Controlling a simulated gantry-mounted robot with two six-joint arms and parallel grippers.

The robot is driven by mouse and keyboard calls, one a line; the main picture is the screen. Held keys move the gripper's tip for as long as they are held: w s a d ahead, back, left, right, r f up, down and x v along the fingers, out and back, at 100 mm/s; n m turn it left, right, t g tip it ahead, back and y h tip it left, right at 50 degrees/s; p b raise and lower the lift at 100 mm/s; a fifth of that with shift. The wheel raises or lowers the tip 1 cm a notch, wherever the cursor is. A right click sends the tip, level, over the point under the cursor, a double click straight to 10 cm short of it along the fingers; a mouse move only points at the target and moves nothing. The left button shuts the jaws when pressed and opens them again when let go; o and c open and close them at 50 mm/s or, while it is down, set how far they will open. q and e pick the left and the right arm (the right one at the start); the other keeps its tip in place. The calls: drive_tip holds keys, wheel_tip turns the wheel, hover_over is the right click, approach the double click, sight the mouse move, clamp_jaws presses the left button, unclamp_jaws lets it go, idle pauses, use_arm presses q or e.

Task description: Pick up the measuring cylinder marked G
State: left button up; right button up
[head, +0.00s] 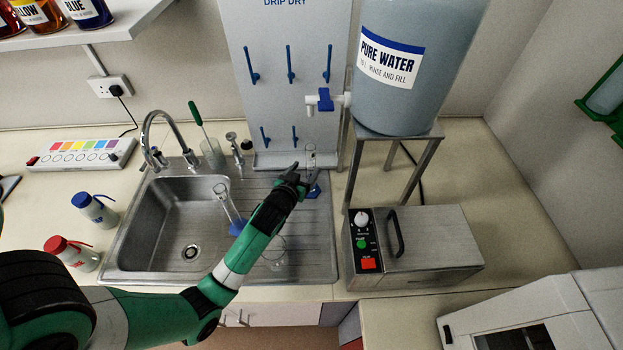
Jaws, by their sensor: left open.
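My left gripper (302,175) is open at the back right of the sink's drainboard, below the drip-dry board. A clear measuring cylinder (311,157) with a blue base stands there, right at the fingers. They partly cover it, and I cannot tell whether they touch it. A second clear cylinder (228,204) with a blue base is by the right edge of the sink bowl, left of my forearm, and looks tilted in this view. No letter G can be read on either one. My right gripper is not in view.
A clear glass vessel (275,252) stands on the drainboard (315,262), partly behind my arm. The drip-dry board (291,110) with blue pegs rises behind. The pure water tank (415,75) on its metal stand and a grey box (430,240) with a handle stand to the right.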

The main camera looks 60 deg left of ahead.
use_arm(q)
drive_tip(key=shift+w+a+f, duration=0.25)
drive_tip(key=shift+w+a, duration=0.15)
drive_tip(key=shift+w, duration=0.05)
drive_tip(key=x, duration=0.1)
drive_tip(key=b+x, duration=0.1)
drive_tip(key=x, duration=0.2)
drive_tip(key=shift+w+d+f, duration=0.1)
drive_tip(key=shift+w+d, duration=0.2)
drive_tip(key=shift+w, duration=0.05)
drive_tip(key=shift+w+a+f, duration=0.1)
drive_tip(key=shift+w+a, duration=0.2)
drive_tip(key=shift+a, duration=0.05)
clamp_jaws()
